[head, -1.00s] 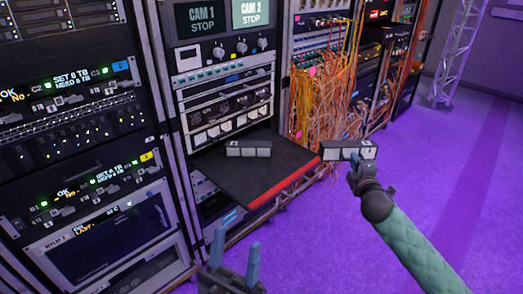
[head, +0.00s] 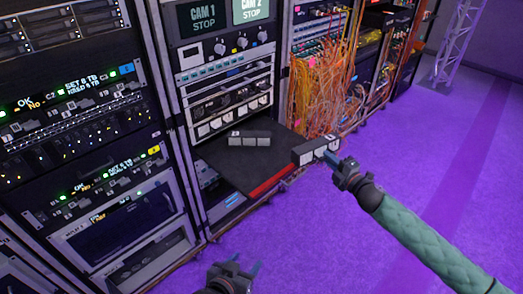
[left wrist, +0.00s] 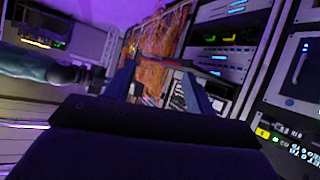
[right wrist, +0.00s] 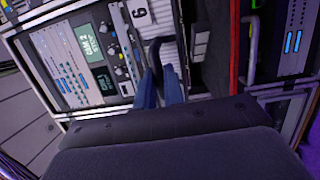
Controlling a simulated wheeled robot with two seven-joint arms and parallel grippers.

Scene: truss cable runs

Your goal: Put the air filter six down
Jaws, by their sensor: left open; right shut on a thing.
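My right gripper (head: 343,166) is shut on a grey, segmented air filter (head: 314,150), held in the air at the right front corner of the pulled-out black shelf (head: 245,168). In the right wrist view this filter (right wrist: 166,22) is pale and ribbed, with a black handle between the fingers (right wrist: 160,82) and a white label whose digit looks like 6 or 9. A similar filter (head: 249,139) lies on the shelf toward the back. My left gripper (head: 244,270) is open and empty, low in front of the rack; its spread fingers (left wrist: 158,80) show in the left wrist view.
The shelf has a red front edge (head: 272,186), and its front part is bare. Orange cables (head: 318,100) hang close to its right side. Equipment racks (head: 85,130) stand at the left. Purple floor (head: 330,240) is open in front, with a truss (head: 461,40) far right.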

